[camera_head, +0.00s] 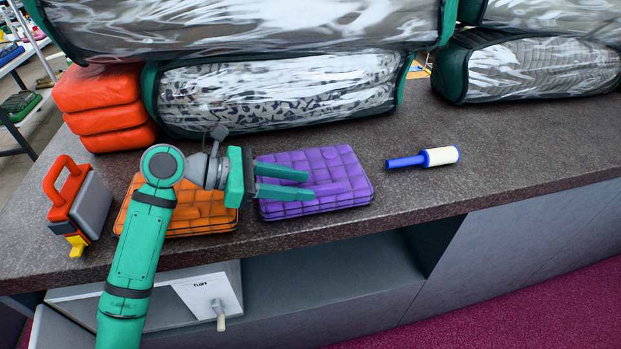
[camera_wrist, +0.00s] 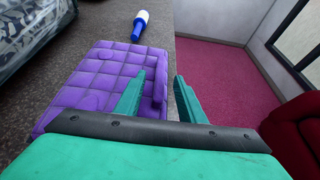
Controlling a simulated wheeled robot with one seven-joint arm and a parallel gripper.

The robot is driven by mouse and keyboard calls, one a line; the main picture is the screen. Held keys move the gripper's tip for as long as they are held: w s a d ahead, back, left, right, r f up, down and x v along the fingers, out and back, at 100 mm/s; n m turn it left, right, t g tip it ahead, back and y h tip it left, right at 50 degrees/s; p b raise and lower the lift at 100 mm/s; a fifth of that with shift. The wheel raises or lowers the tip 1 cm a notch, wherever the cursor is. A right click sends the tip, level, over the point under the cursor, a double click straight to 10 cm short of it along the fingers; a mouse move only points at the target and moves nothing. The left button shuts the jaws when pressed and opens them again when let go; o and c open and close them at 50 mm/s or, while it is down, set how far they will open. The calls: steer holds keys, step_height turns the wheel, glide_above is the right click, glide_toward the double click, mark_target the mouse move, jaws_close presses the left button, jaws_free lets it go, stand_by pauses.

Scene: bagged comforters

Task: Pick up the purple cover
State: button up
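The purple cover (camera_head: 328,166) is a flat, quilted rectangle lying on the counter, near its front edge. It also shows in the wrist view (camera_wrist: 92,88), at the left. My gripper (camera_head: 310,183) is open, with green fingers pointing right over the cover in the head view. In the wrist view my gripper (camera_wrist: 166,92) has one finger over the cover's edge side and the other beyond the counter edge. Nothing is between the fingers at their tips. Whether a finger touches the cover, I cannot tell.
An orange quilted cover (camera_head: 190,212) lies left of the purple one, partly behind my arm. A blue and white lint roller (camera_head: 424,158) lies to the right. Bagged comforters (camera_head: 275,90) line the back. A red-handled grey item (camera_head: 82,203) stands left. The counter's right front (camera_head: 520,150) is clear.

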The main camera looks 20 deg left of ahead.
mark_target(321, 187)
steer(key=shift+x, duration=1.7)
steer(key=shift+r, duration=0.1)
jaws_close()
